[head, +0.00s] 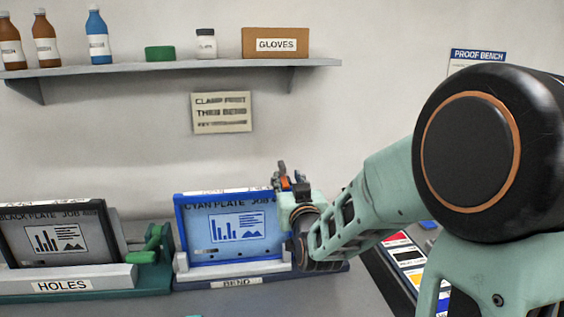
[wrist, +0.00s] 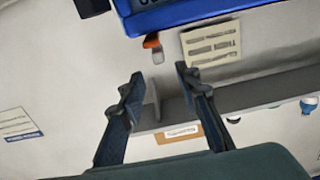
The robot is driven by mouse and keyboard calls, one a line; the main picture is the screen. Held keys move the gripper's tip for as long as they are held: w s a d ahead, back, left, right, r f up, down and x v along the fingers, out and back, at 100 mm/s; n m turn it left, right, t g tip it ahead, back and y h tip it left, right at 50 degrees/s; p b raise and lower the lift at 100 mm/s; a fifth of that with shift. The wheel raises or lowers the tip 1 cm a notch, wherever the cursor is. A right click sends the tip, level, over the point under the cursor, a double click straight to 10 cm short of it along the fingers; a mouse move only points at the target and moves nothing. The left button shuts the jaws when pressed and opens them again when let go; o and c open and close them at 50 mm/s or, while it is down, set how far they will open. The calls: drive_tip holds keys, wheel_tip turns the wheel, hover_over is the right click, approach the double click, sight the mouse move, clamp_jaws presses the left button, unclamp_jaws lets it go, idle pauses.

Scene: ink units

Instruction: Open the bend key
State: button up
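The bend station, labelled BEND (head: 236,282), holds a blue-framed cyan plate (head: 237,226). The blue frame also crosses the top of the wrist view (wrist: 200,14). A small part with an orange end (wrist: 151,41) sits just beside that frame; it looks like the bend key, though I cannot be sure. My gripper (head: 290,178) is at the upper right corner of the plate in the head view, covering part of that side. In the wrist view my gripper (wrist: 159,75) is open, with nothing between the fingers, and the orange part shows beyond the fingertips, apart from them.
The HOLES station (head: 62,285) with a black plate (head: 58,238) and green lever (head: 152,245) stands to the left. A wall shelf (head: 180,70) carries bottles and a GLOVES box (head: 275,43). A clamp-first note (head: 221,112) hangs below it. A color-strip board (head: 405,258) lies right.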

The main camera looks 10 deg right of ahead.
sight(282, 164)
drive_tip(key=w+p, duration=0.2)
drive_tip(key=w, duration=0.8)
drive_tip(key=shift+c, duration=0.2)
clamp_jaws()
